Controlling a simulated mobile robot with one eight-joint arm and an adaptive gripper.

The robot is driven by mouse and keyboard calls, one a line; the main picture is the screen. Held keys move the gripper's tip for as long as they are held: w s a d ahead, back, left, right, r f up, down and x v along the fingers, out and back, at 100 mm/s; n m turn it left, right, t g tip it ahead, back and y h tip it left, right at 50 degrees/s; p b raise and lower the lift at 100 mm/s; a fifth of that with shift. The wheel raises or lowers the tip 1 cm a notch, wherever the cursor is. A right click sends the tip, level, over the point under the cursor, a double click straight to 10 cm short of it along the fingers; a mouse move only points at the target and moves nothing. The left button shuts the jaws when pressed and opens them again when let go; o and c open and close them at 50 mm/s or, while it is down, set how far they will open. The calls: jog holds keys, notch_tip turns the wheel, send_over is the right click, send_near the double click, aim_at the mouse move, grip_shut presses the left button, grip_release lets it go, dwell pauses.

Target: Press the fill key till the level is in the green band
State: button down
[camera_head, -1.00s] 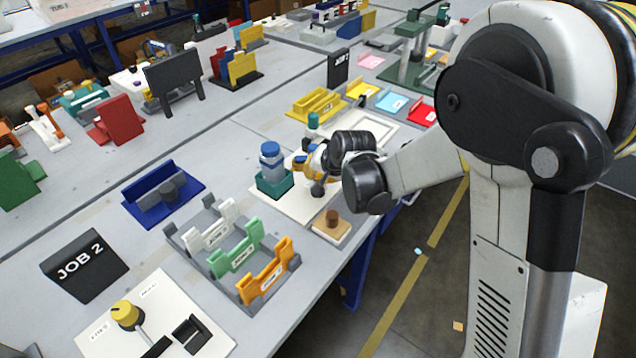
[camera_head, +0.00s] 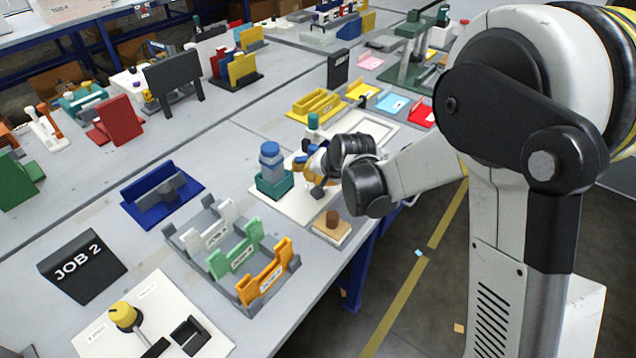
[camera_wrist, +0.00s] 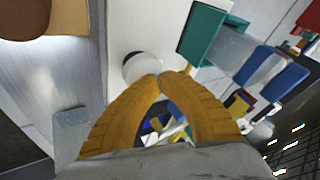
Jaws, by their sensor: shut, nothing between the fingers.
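My gripper (camera_head: 304,162) is low over a white base plate (camera_head: 290,203), right beside a clear vessel with blue in it (camera_head: 270,157) in a teal holder (camera_head: 275,186). In the wrist view its two yellow fingers (camera_wrist: 168,78) are closed together and empty. A pale round knob (camera_wrist: 142,67), which may be the fill key, lies just beyond the fingertips and is partly covered by them. I cannot tell whether they touch. The teal holder (camera_wrist: 208,32) and vessel (camera_wrist: 238,46) are to the upper right there. I cannot make out a green band or the exact level.
A brown-handled stamp (camera_head: 333,220) on a wooden block stands near the table edge. A teal-capped bottle (camera_head: 313,122) stands behind the gripper. Slotted racks (camera_head: 235,256) and a blue holder (camera_head: 163,200) lie to the left. My arm comes in from the right.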

jog(key=shift+r+p, duration=0.75)
jog(key=shift+r, duration=0.35)
jog(key=shift+r+p, duration=1.75)
jog(key=shift+r, duration=0.75)
